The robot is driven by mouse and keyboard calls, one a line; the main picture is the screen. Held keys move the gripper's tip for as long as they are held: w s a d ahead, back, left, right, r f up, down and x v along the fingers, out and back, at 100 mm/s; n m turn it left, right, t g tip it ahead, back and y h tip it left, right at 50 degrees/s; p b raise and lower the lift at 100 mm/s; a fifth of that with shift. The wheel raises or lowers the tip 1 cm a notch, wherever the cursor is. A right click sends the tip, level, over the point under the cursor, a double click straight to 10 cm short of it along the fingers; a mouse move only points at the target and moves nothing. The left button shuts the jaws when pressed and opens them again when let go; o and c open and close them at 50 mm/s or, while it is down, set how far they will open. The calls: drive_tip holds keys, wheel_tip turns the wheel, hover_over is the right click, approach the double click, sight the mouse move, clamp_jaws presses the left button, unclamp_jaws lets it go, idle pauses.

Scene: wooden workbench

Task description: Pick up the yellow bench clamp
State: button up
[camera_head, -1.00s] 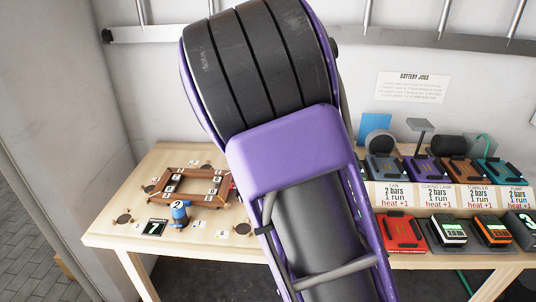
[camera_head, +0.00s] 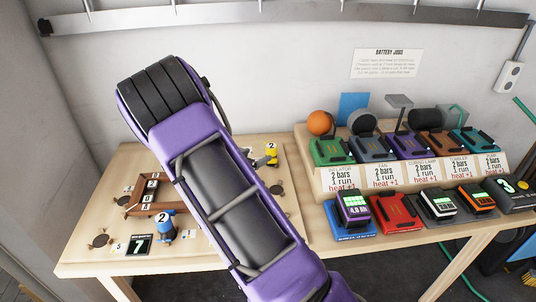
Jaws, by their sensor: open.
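The yellow bench clamp (camera_head: 271,155) stands on the pale wooden board at the back, just right of my arm. It bears a label with the number 2, and a grey part shows on its left side. My arm covers part of the area beside it. A blue clamp (camera_head: 163,227), also marked 2, stands at the front left of the board. My gripper is not in view; only the purple and black links of my arm show, crossing the middle of the picture.
A brown wooden frame (camera_head: 128,207) with number tags lies left of my arm. A black card marked 7 (camera_head: 139,244) lies in front. To the right are a tiered rack of coloured battery docks (camera_head: 333,150) and several battery packs (camera_head: 353,207). A wall sign (camera_head: 387,64) hangs behind.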

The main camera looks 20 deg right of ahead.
sight(268, 150)
drive_tip(key=x, duration=0.9)
drive_tip(key=shift+w+d+f, duration=0.15)
drive_tip(key=shift+w+d, duration=0.05)
drive_tip(key=x, duration=0.5)
drive_tip(key=shift+s+d, duration=0.1)
drive_tip(key=shift+d, duration=0.1)
drive_tip(key=shift+c, duration=0.2)
clamp_jaws()
